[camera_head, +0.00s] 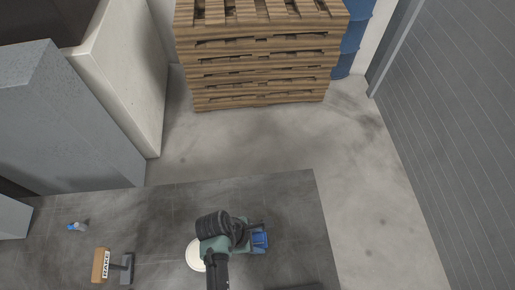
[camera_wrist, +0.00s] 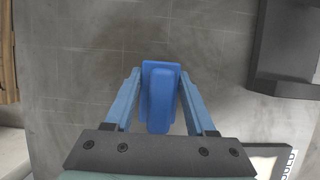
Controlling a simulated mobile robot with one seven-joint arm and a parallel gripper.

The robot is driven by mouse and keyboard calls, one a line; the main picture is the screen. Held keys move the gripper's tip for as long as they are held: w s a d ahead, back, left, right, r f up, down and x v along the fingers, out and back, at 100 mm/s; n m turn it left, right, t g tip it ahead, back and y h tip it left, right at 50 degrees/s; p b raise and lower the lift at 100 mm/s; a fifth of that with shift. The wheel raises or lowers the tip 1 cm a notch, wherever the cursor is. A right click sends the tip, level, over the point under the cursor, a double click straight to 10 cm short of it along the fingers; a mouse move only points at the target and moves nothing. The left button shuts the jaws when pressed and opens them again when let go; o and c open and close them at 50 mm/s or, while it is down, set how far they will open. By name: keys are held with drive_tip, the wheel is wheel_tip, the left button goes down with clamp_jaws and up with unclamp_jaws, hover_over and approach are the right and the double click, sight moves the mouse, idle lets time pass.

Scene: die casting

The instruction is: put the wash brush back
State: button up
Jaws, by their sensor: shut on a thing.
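My gripper (camera_head: 258,238) is over the dark tiled surface in the head view, right of the middle of that surface. In the wrist view my gripper (camera_wrist: 158,78) has its two blue fingers closed on both sides of a blue block-like thing (camera_wrist: 158,95), which I take as the wash brush. Its blue body (camera_head: 261,241) also shows at the fingers in the head view. Its underside and any bristles are hidden. I cannot tell whether it touches the surface below.
A white round thing (camera_head: 194,256) lies left of my gripper. A lettered brown block (camera_head: 101,265) and a small blue-white item (camera_head: 77,227) are further left. A dark raised holder-like thing (camera_wrist: 285,50) is right in the wrist view. Stacked pallets (camera_head: 260,60) stand behind.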

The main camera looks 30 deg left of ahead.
drive_tip(key=shift+f, duration=0.2)
drive_tip(key=o, duration=1.2)
drive_tip(key=shift+r, duration=0.1)
drive_tip(key=shift+r, duration=0.3)
drive_tip(key=v, duration=1.1)
drive_tip(key=shift+a+r+p, duration=0.15)
drive_tip(key=shift+r+p, duration=0.2)
drive_tip(key=shift+p, duration=0.05)
